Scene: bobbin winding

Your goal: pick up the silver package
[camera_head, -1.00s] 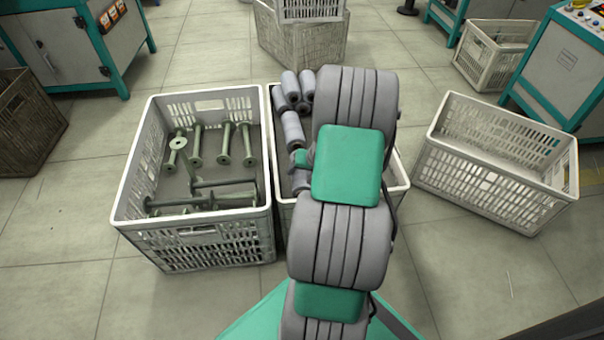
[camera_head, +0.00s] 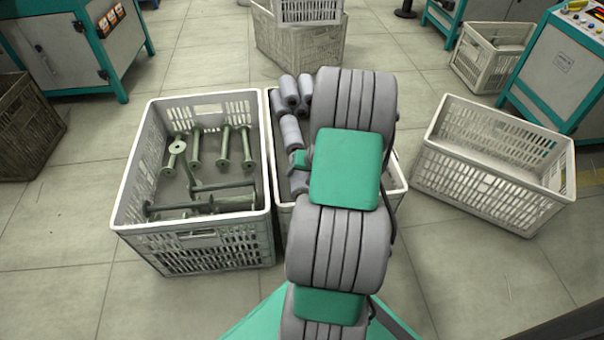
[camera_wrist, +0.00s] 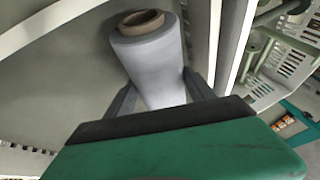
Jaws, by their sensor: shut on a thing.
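A silver package (camera_wrist: 148,62), a grey wound cylinder with a brown core end, shows in the wrist view. My gripper (camera_wrist: 158,92) is shut on it, with one dark finger on each side. Its lower end is hidden by my gripper's body. In the head view, my arm covers much of the middle crate (camera_head: 268,130), and the held package cannot be clearly made out there. Several other silver packages (camera_head: 291,130) lie in that crate, left of my arm. I cannot tell whether the held package is clear of the crate's floor.
The left crate (camera_head: 190,232) holds several green empty bobbins (camera_head: 225,146) and stands close beside the middle crate. An empty white crate (camera_head: 480,185) stands at the right.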

